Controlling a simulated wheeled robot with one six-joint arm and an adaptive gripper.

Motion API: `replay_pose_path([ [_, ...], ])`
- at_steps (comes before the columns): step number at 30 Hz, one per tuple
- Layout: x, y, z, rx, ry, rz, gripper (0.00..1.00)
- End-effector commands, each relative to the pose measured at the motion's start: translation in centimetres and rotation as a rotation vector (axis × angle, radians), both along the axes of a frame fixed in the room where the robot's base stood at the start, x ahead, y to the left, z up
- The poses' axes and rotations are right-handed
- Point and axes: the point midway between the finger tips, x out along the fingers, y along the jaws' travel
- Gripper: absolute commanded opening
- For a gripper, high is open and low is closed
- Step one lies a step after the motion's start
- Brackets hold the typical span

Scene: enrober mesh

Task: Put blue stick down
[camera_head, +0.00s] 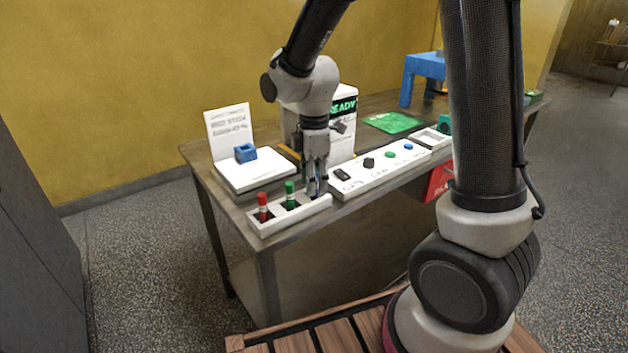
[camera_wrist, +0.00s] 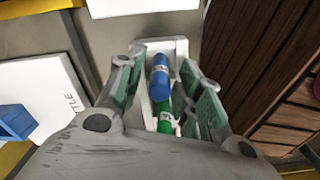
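My gripper (camera_head: 317,187) is low over the right end of the white rack (camera_head: 262,230) at the table's front left. In the wrist view, the blue stick (camera_wrist: 160,78) stands between my fingers (camera_wrist: 163,62), with a gap showing at its sides. The fingers look spread and not closed on it. The blue stick appears to be in the rack's right-end slot; its lower end is hidden. The green stick (camera_head: 290,195) stands in the middle slot and also shows in the wrist view (camera_wrist: 165,117). The red stick (camera_head: 262,207) stands in the left slot.
A white panel with knobs (camera_head: 378,173) lies just right of the rack. A white stand (camera_head: 241,173) with a blue block (camera_head: 245,153) is behind left. A white machine with a green "READY" display (camera_head: 343,107) stands close behind my gripper. A green mat (camera_head: 393,122) lies farther back.

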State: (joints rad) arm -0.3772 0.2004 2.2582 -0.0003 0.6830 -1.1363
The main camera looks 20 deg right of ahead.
Motion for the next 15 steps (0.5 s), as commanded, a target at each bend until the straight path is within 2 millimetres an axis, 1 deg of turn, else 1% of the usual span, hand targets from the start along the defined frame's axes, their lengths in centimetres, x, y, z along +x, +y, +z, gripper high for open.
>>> replay_pose_path([
  [2, 0.1, 0.0, 1.0, 0.001, -0.003, 0.000, 0.36],
  [5, 0.1, 0.1, 2.9, 0.003, -0.006, 0.000, 0.36],
  [9, 0.1, 0.1, 6.2, 0.003, -0.006, 0.000, 0.36],
  [12, 0.1, 0.0, 8.4, 0.003, -0.005, 0.000, 0.36],
  [15, 0.1, 0.0, 10.1, 0.002, -0.004, 0.000, 0.36],
])
